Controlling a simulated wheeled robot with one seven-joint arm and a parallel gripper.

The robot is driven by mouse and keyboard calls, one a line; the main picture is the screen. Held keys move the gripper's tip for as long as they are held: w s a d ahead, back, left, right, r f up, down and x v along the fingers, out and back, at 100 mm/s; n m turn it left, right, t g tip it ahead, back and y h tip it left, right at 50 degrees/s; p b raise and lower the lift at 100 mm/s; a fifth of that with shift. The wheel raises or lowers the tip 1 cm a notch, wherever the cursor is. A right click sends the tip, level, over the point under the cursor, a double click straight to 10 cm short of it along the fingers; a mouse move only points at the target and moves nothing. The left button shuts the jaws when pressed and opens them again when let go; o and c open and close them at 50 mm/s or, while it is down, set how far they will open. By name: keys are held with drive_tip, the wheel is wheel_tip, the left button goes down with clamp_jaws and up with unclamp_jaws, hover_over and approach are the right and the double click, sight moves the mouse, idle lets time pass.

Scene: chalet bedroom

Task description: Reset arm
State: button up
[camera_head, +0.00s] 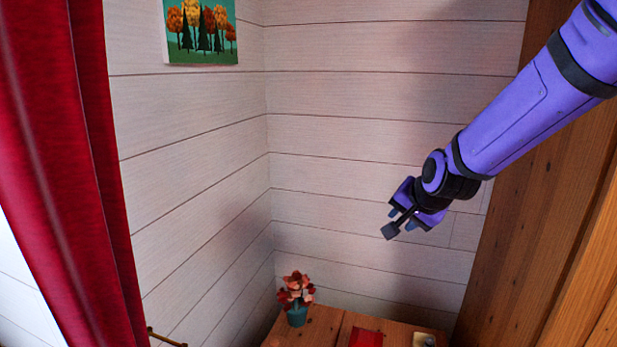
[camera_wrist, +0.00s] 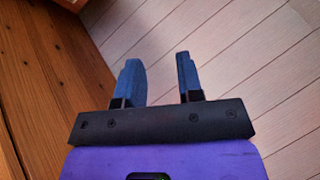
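My purple arm reaches in from the upper right in the head view and ends in my gripper (camera_head: 402,222), held in the air above a wooden surface. In the wrist view my gripper (camera_wrist: 158,75) shows two blue fingers, apart from each other with a gap between them. Nothing is between the fingers. Pale planks fill the view beyond the fingertips.
A wooden tabletop (camera_head: 312,326) below holds a potted red flower (camera_head: 297,292), a red item (camera_head: 366,338) and a small pale dish (camera_head: 424,339). A red curtain (camera_head: 75,150) hangs left. A wooden panel (camera_head: 520,220) stands right. A tree picture (camera_head: 201,32) hangs on the white plank wall.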

drive_tip(key=s+d+r+n+g, duration=0.1)
drive_tip(key=s+d+r+n, duration=0.1)
drive_tip(key=s, duration=0.7)
drive_tip(key=s+d+r+n+h, duration=0.1)
drive_tip(key=s+d+r, duration=0.3)
drive_tip(key=s, duration=0.6)
drive_tip(key=s+d+r+n+g, duration=0.1)
drive_tip(key=s+d+r+n, duration=0.3)
drive_tip(key=s, duration=0.6)
drive_tip(key=shift+s+r+g+h, duration=0.15)
drive_tip(key=shift+r+g+h, duration=0.2)
drive_tip(key=shift+r, duration=0.3)
